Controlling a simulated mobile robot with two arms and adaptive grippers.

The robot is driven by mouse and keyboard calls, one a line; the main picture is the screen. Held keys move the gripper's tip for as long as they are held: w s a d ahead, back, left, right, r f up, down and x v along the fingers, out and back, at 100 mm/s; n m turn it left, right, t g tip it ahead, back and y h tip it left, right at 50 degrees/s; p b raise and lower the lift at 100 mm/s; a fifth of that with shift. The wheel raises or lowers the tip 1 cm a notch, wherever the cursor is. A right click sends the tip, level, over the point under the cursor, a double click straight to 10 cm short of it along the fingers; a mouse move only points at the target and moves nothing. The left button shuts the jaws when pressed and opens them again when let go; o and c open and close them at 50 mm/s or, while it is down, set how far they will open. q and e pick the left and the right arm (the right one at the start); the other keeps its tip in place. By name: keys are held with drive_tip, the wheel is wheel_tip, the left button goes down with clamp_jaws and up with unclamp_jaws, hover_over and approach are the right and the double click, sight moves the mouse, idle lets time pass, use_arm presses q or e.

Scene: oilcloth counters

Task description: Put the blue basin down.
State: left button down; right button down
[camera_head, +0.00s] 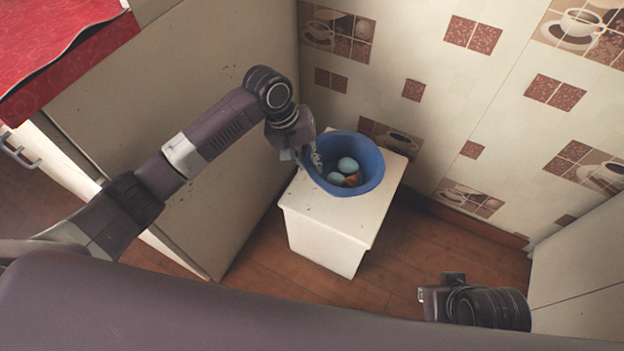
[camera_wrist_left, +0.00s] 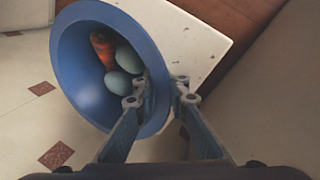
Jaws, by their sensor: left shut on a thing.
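The blue basin (camera_head: 373,164) is upright over the white stool (camera_head: 325,238) in the head view. I cannot tell whether its bottom touches the stool top. Two pale blue egg-shaped things (camera_head: 347,165) and an orange-brown thing (camera_head: 352,180) lie in it. My left gripper (camera_head: 314,156) is shut on the basin's left rim. In the left wrist view the gripper's fingers (camera_wrist_left: 157,92) straddle the basin wall (camera_wrist_left: 80,75), one inside and one outside. My right gripper (camera_head: 430,302) shows at the lower right, empty space around it; its jaw opening is unclear.
A tall pale panel (camera_head: 225,185) stands left of the stool, beneath my left arm. A red-covered counter (camera_head: 55,45) is at the upper left. A tiled wall (camera_head: 420,130) rises behind the stool. Wooden floor (camera_head: 400,265) is clear in front and to the right.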

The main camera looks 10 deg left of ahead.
use_arm(q)
drive_tip(key=shift+f, duration=0.5)
wheel_tip(320, 180, down, 5)
drive_tip(key=shift+f+b, duration=0.1)
drive_tip(key=shift+b, duration=0.9)
drive_tip(key=c, duration=1.9)
unclamp_jaws()
